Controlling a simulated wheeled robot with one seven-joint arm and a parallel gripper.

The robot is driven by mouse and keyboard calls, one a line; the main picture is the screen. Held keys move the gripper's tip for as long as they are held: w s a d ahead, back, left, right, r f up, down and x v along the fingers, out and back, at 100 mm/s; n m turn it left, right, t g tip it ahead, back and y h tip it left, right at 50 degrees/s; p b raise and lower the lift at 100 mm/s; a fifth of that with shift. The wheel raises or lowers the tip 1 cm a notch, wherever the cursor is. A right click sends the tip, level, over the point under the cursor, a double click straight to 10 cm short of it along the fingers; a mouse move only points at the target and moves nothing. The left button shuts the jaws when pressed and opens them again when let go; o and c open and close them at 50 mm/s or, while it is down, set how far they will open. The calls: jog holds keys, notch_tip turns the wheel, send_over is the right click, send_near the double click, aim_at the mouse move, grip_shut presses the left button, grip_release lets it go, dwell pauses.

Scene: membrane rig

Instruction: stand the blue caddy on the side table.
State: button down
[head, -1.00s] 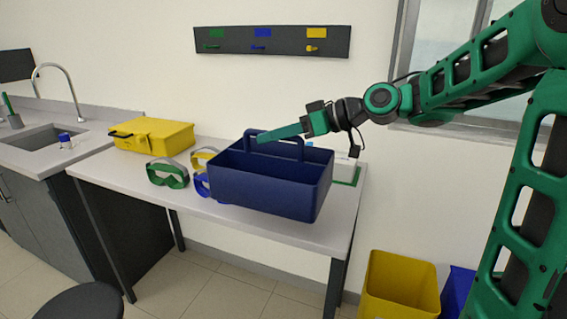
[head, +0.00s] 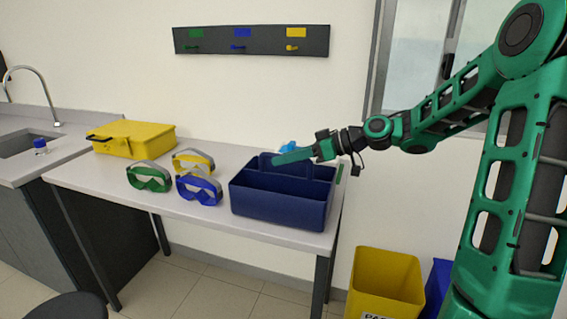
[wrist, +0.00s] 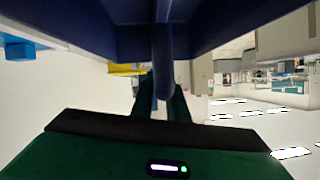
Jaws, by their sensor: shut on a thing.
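The blue caddy (head: 275,207) is upright at the right end of the white side table (head: 110,193), near its front edge. Its base is at or very close to the tabletop; I cannot tell whether it bears fully on it. My gripper (head: 279,159) is shut on the caddy's top handle, coming from the right. In the wrist view the handle (wrist: 163,60) runs between my fingers (wrist: 160,103), and the caddy's dark blue body (wrist: 70,20) fills the top of the picture.
Green goggles (head: 149,177), blue goggles (head: 199,188) and yellow goggles (head: 193,161) lie left of the caddy. A yellow case (head: 133,138) is at the table's back left. A light-blue item (head: 289,147) shows behind the caddy. A yellow bin (head: 385,285) stands on the floor at right.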

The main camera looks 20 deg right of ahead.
jog(key=shift+f, duration=0.4)
jog(key=c, duration=1.7)
grip_release()
jog(key=shift+c, duration=0.2)
jog(key=v, duration=1.2)
jog(key=shift+s, duration=0.1)
